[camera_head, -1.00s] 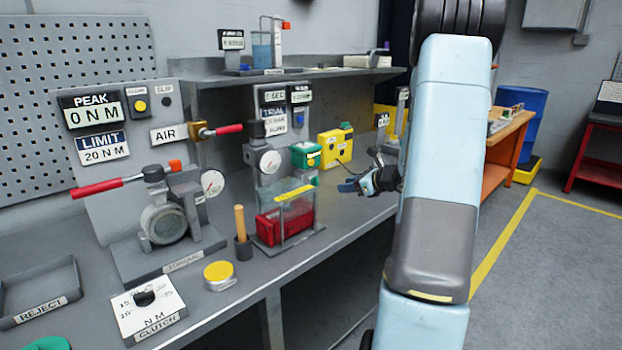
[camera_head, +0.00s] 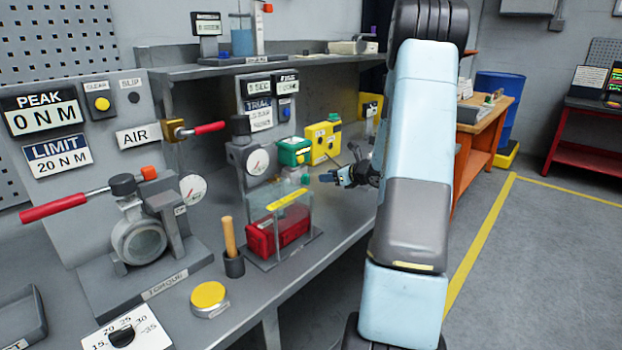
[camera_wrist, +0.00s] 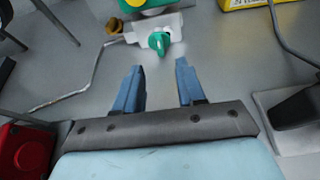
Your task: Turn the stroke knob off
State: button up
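A green knob (camera_wrist: 159,42) on a light grey body (camera_wrist: 163,26) lies just ahead of my gripper in the wrist view. No "stroke" label is readable, so I cannot confirm that it is the stroke knob. The knob's grip stands roughly in line with the fingers. My gripper (camera_wrist: 160,68) is open, with its two blue fingers apart and nothing between them. The fingertips stop short of the knob. In the head view my gripper (camera_head: 335,178) is over the bench, right of the clear-walled trial rig (camera_head: 281,220).
A green box (camera_head: 293,151) and a yellow box (camera_head: 322,142) stand behind the gripper. A red block (camera_head: 277,236) sits inside the rig. A cable runs across the bench left of the fingers. The torque rig (camera_head: 140,240) and clutch dial (camera_head: 122,336) are far left.

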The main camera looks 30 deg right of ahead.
aim_at(306, 179)
jog(key=x, duration=0.9)
jog(key=shift+a, duration=0.15)
jog(key=shift+c, duration=0.3)
jog(key=shift+r, duration=0.1)
grip_shut()
